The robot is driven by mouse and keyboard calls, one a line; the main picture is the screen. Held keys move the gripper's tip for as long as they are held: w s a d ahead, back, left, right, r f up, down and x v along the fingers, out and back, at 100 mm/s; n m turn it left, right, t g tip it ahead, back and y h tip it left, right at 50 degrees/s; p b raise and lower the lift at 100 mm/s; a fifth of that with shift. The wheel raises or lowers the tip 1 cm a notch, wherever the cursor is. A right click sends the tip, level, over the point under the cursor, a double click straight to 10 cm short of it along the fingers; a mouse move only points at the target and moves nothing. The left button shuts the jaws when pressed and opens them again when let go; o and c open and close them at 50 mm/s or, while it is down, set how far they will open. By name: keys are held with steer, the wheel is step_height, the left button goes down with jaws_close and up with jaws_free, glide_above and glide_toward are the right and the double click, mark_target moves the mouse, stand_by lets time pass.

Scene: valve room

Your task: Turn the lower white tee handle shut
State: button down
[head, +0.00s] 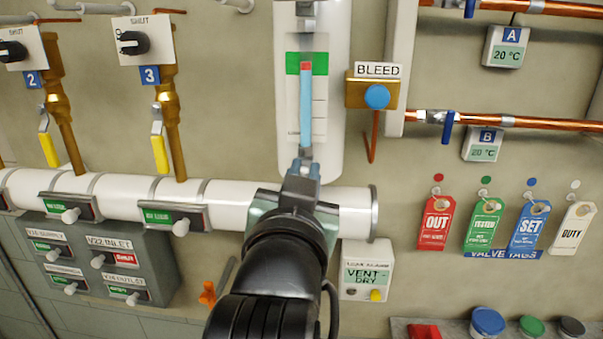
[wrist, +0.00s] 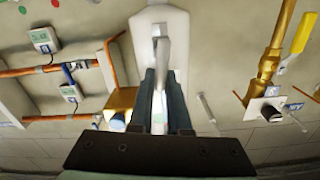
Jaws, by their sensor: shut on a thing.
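My gripper (head: 303,168) is at the foot of the sight gauge (head: 320,100) on the white column (head: 340,60). In the wrist view, its two dark fingers (wrist: 161,105) are shut on a pale grey-white handle (wrist: 163,55) that stands out in front of the column (wrist: 178,28). In the head view my gripper covers most of this lower handle, so its angle is hard to tell. The gauge shows a blue column with a red top inside a green band. A grey upper fitting (head: 305,9) sits above the gauge.
A brass bleed block (head: 360,92) with a blue button is close at right. A white horizontal pipe (head: 345,208) runs behind my gripper. Yellow-handled valves (head: 160,153) are at left. A vent-dry box (head: 366,270) and hanging tags (head: 483,222) are at right.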

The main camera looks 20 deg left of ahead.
steer(key=m, duration=0.3)
steer(key=shift+w+d+f+m, duration=0.1)
steer(key=shift+d+m, duration=0.2)
steer(key=shift+m, duration=0.1)
steer(key=shift+w+d+f+m+b, duration=0.1)
steer(key=shift+d+f+m+b, duration=0.3)
steer(key=shift+m, duration=1.6)
steer(key=shift+a+f+m+b, duration=0.15)
steer(key=shift+m+b, duration=0.5)
steer(key=shift+m, duration=1.35)
steer(key=shift+w+d+f+m+b, duration=0.1)
steer(key=shift+d+f+m+b, duration=0.35)
steer(key=shift+m, duration=1.55)
steer(key=shift+a+r, duration=0.1)
steer(key=shift+a, duration=0.05)
steer(key=c, duration=0.9)
jaws_free()
